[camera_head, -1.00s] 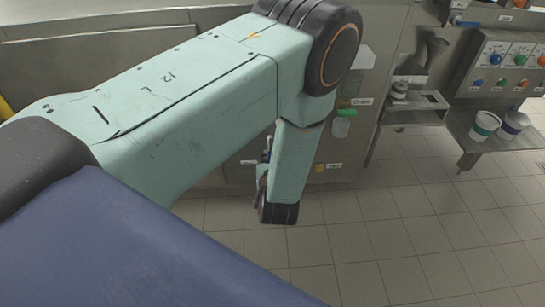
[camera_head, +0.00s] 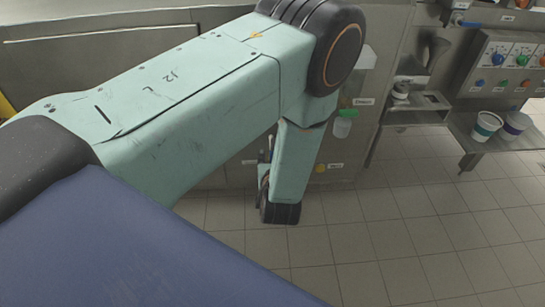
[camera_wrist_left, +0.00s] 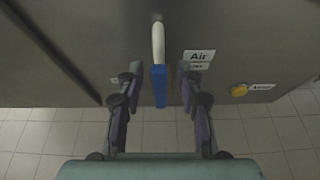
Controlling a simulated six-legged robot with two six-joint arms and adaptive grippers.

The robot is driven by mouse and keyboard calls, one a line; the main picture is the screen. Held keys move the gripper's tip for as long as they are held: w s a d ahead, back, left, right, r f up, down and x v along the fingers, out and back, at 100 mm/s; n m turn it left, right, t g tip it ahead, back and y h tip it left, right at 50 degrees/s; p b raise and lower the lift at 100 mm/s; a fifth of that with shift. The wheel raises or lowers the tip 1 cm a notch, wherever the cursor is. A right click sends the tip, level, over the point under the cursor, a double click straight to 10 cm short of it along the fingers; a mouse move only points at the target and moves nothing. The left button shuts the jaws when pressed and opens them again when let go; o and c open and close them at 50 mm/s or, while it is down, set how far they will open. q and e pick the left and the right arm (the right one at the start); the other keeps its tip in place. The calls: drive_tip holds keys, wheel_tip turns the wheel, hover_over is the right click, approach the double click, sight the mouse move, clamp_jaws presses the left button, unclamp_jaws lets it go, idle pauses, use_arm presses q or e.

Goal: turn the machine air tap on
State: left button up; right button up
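The air tap shows in the left wrist view as a blue handle (camera_wrist_left: 159,88) hanging down from a pale stem on the steel machine panel. A white "Air" label (camera_wrist_left: 199,56) is just right of it. My left gripper (camera_wrist_left: 160,75) is open, with one finger on each side of the handle. Gaps show between both fingers and the handle. In the head view my left gripper (camera_head: 265,165) is mostly hidden behind my own wrist, low in front of the machine. My right gripper is not in view.
A yellow knob (camera_wrist_left: 239,90) sits right of the tap. Two cups, one (camera_head: 487,127) beside another (camera_head: 514,126), stand on a shelf at right. Tiled floor below is clear.

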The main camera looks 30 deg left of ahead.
use_arm(q)
wheel_tip(320, 180, up, 10)
idle(0.5)
idle(0.6)
